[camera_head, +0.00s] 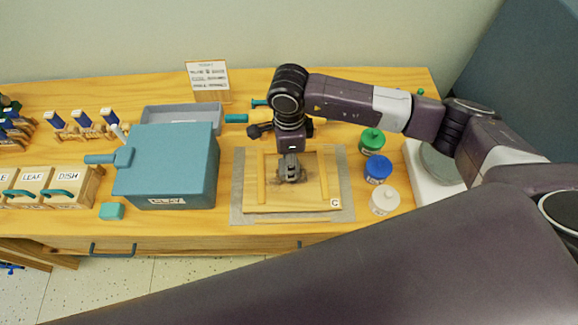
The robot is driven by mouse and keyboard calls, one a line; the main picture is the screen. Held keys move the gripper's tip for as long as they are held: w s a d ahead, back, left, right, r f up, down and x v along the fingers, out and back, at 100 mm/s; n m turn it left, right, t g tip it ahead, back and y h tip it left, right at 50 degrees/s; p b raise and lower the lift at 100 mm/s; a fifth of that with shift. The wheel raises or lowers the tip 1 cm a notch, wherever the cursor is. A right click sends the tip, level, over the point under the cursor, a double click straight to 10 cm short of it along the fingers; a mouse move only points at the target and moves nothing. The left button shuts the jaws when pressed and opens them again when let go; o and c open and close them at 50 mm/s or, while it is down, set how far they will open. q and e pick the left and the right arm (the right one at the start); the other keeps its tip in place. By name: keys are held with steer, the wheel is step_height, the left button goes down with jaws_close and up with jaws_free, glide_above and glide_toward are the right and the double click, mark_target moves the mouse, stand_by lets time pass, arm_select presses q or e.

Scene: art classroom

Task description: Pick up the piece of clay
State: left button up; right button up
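My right gripper (290,172) points down over the middle of a wooden board (255,203) marked "C", which lies on a grey mat (237,190). Just below and around the fingertips is a small grey-brown patch that may be the piece of clay. The gripper hides most of it, so I cannot tell its shape or whether the fingers touch it. I cannot see whether the fingers are open or shut. My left gripper is not in view.
A large teal box (170,165) stands left of the board, with a small teal block (111,211) beside it. Green (372,141), blue (378,169) and white (384,200) jars stand close to the right. A sign (207,77) stands behind.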

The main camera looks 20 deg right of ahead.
step_height(320, 180, up, 18)
steer(key=b, duration=0.4)
steer(key=s+d+f+n, duration=0.2)
steer(key=s+n, duration=0.2)
steer(key=n, duration=0.6)
steer(key=s+d+f+n, duration=0.2)
steer(key=s+d+n, duration=0.1)
steer(key=n, duration=0.7)
steer(key=shift+s+d, duration=0.35)
steer(key=shift+s, duration=0.25)
